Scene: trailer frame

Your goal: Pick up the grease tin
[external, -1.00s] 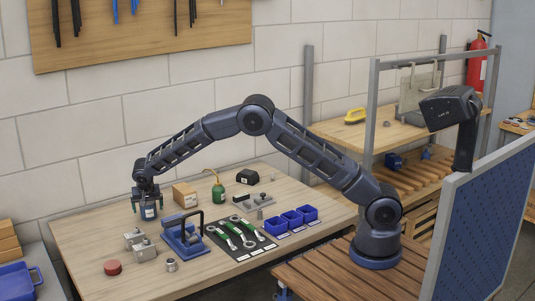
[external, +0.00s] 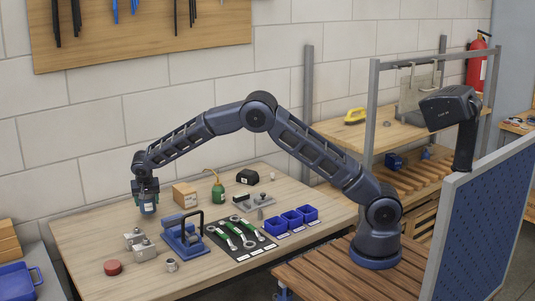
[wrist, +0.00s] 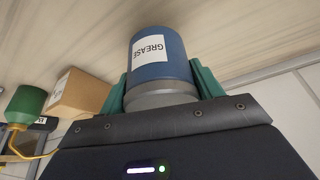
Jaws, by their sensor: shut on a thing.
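The grease tin (wrist: 158,58) is a blue can with a grey end and a white label reading GREASE. In the external view the tin (external: 148,209) hangs below my gripper (external: 146,198) over the far left part of the workbench. My gripper (wrist: 162,88) is shut on the tin, with a green finger on each side of it. The tin's underside and any gap to the bench are hard to make out.
On the bench (external: 95,240), a cardboard box (external: 185,194) and a green bottle (external: 218,191) stand right of the tin. A blue fixture (external: 182,238), metal blocks (external: 143,248) and a red round piece (external: 113,268) lie nearer the front. The bench's left side is mostly clear.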

